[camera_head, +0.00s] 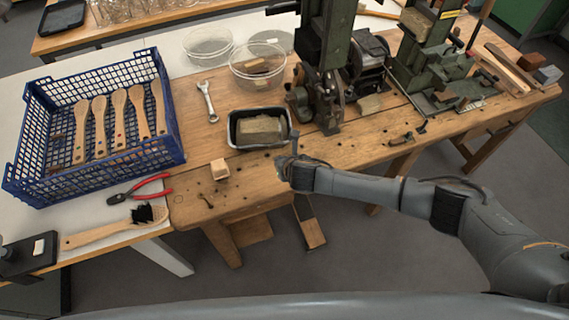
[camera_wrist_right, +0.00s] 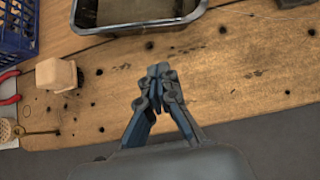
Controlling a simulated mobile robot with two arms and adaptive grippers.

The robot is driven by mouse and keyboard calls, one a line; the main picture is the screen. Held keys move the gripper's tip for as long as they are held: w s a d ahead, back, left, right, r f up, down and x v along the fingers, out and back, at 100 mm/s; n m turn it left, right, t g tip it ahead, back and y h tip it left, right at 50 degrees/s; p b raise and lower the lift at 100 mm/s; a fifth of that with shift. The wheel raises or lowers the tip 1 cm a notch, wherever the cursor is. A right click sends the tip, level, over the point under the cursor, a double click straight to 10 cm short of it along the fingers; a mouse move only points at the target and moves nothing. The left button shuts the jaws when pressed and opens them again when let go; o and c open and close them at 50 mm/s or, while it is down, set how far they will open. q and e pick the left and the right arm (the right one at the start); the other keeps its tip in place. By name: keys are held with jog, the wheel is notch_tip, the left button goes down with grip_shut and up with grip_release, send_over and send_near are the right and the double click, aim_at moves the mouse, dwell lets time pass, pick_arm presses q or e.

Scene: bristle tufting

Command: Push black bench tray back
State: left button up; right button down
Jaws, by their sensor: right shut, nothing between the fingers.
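The black bench tray (camera_head: 235,143) stands on the wooden bench, left of the green machine, with a brownish block (camera_head: 260,130) lying in it. Its near rim (camera_wrist_right: 140,27) crosses the top of the right wrist view. My right gripper (camera_head: 291,160) is at the bench's front edge, just in front of the tray's near right corner. In the right wrist view my right gripper (camera_wrist_right: 158,72) has its fingertips together, with nothing between them and a strip of bare wood between them and the rim. My left gripper does not show.
The green machine (camera_head: 322,60) stands close behind right. A wrench (camera_head: 207,101) and clear bowls (camera_head: 258,65) lie behind the tray.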

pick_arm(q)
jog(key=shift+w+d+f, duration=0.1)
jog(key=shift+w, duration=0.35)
pick_arm(e)
jog(key=v, duration=0.4)
jog(key=shift+s+r, duration=0.25)
jog(key=shift+s, duration=0.1)
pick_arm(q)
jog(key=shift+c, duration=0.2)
